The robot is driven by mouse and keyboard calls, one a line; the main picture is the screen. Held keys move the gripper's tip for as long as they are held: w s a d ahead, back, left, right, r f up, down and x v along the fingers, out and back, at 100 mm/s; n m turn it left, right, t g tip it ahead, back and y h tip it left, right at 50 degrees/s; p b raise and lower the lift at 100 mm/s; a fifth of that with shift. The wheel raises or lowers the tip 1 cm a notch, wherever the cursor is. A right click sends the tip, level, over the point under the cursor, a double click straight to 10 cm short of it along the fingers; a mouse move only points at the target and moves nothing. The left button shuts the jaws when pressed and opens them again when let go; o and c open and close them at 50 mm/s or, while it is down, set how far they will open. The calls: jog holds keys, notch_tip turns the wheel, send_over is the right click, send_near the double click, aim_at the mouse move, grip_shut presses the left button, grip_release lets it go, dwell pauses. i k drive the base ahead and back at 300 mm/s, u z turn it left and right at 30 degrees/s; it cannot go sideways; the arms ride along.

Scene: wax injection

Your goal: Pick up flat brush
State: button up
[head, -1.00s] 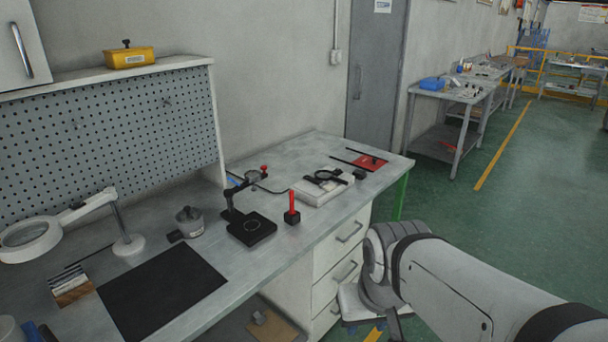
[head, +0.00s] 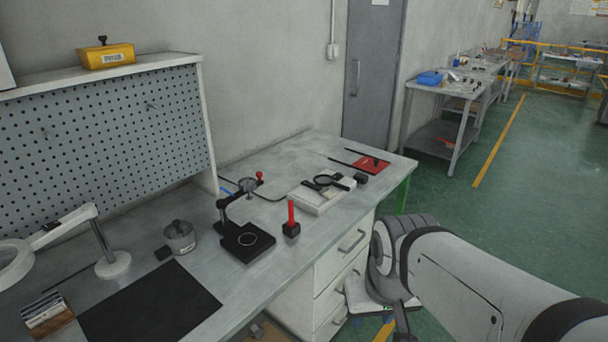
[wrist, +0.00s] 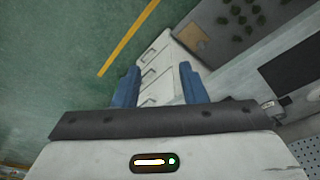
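I cannot make out a flat brush for certain in either view. Small tools lie on the grey workbench (head: 195,225) in the head view, too small to name surely. A red upright handle in a black block (head: 291,228) stands near the bench's front edge. My gripper (wrist: 160,68) is open and empty in the wrist view, its two blue fingers apart above the floor and the white drawers (wrist: 157,62). In the head view my arm is right of the bench, and its gripper is not clearly seen.
On the bench are a black mat (head: 150,305), a dial gauge stand (head: 246,240), a grey pot (head: 180,238), a magnifier lamp (head: 112,264), a white box (head: 318,200) and a red pad (head: 370,165). A pegboard (head: 100,150) stands behind. Green floor (head: 545,180) is open at right.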

aim_at(326, 192)
jog(key=z, duration=0.05)
jog(key=k, duration=0.6)
jog(key=z, duration=0.5)
jog(key=i, duration=1.9)
jog(key=u, duration=0.3)
